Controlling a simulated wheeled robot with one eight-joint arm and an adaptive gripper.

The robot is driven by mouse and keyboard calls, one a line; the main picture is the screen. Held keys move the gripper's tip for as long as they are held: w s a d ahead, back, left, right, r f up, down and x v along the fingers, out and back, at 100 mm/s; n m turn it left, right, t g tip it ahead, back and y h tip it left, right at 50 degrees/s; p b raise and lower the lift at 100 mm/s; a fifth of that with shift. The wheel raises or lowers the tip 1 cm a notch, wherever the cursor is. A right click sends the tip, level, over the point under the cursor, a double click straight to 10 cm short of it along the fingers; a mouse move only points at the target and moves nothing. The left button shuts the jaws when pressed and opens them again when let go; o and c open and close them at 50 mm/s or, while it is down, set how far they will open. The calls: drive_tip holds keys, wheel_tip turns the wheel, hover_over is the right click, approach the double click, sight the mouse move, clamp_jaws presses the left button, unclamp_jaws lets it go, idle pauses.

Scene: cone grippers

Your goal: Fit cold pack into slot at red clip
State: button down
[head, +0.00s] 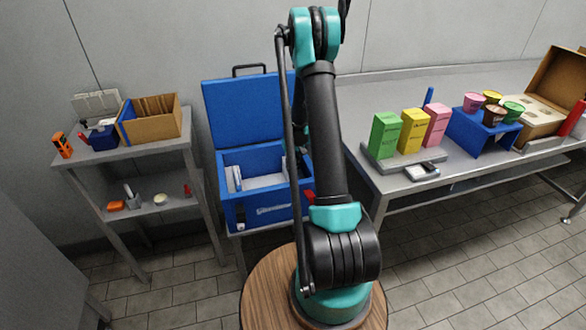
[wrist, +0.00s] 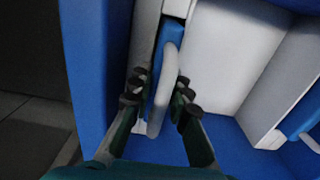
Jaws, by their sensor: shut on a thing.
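The blue cold pack with its white looped handle (wrist: 165,85) is between the fingers of my gripper (wrist: 158,95), which is shut on it in the wrist view. The pack lies along a narrow gap between the white liner pieces (wrist: 145,35) near one wall of the blue cooler (head: 262,160). How deep it sits in that slot I cannot tell. The red clip (head: 309,196) shows at the cooler's front right, partly behind my arm, in the head view. It is not seen in the wrist view. My gripper is hidden behind my arm in the head view.
The cooler's lid (head: 240,108) stands open against the wall. A shelf (head: 135,145) with a cardboard box (head: 150,118) is at left. The steel table (head: 450,170) at right holds coloured cartons (head: 411,131) and tubs on a blue stand (head: 484,130).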

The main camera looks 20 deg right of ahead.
drive_tip(key=shift+s+f, duration=0.1)
drive_tip(key=shift+f, duration=0.1)
drive_tip(key=c, duration=1.7)
unclamp_jaws()
drive_tip(key=shift+f, duration=0.1)
wheel_tip(320, 180, up, 13)
drive_tip(key=shift+f, duration=0.15)
drive_tip(key=s+a+r+t, duration=0.1)
drive_tip(key=s+a, duration=0.1)
drive_tip(key=s, duration=0.8)
drive_tip(key=s+a+r+t, duration=0.1)
drive_tip(key=s+a+r, duration=0.1)
drive_tip(key=s, duration=0.8)
drive_tip(key=s+a+r+t, duration=0.2)
drive_tip(key=s+a, duration=0.2)
drive_tip(key=s, duration=0.6)
drive_tip(key=shift+s+r, duration=0.15)
drive_tip(key=shift+s, duration=0.1)
